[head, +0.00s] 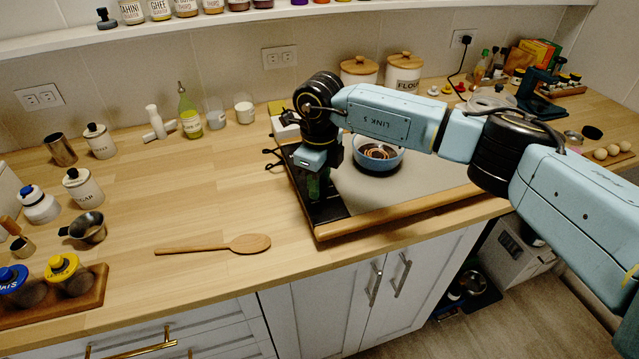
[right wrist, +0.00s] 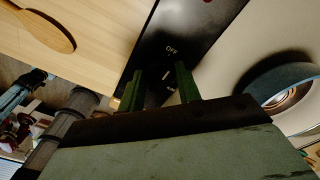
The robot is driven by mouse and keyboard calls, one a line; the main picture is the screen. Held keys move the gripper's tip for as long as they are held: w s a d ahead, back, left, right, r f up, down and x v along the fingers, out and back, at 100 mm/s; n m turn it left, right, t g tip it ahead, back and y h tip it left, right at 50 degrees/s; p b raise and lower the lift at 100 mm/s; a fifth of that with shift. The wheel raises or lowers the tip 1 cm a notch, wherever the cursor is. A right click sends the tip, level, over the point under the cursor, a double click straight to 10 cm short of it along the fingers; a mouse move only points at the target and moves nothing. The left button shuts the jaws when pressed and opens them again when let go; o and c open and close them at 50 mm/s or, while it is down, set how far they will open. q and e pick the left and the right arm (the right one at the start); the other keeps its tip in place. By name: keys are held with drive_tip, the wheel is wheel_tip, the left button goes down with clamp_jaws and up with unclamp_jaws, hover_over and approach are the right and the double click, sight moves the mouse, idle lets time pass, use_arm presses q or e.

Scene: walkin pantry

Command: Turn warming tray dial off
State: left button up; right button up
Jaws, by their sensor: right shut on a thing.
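The warming tray (head: 430,187) sits on the counter, with a grey top, a wooden front edge and a black control strip (head: 327,212) on its left end. My right gripper (head: 318,188) points down over this strip. In the right wrist view its two green fingers (right wrist: 160,88) are closed on the dark dial (right wrist: 167,85), which is mostly hidden between them. A small pale mark shows there. The printed word OFF (right wrist: 171,49) is on the black strip just beyond the fingertips. My left gripper is not in view.
A blue bowl (head: 379,160) stands on the tray close beside my right arm. A wooden spoon (head: 250,243) lies on the clear counter to the left. Canisters (head: 403,74) and bottles (head: 190,115) stand along the back wall.

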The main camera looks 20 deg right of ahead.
drive_tip(key=shift+r, duration=0.15)
drive_tip(key=shift+w, duration=0.1)
idle(0.3)
drive_tip(key=o, duration=1)
wheel_tip(320, 180, up, 13)
drive_tip(key=shift+r, duration=0.15)
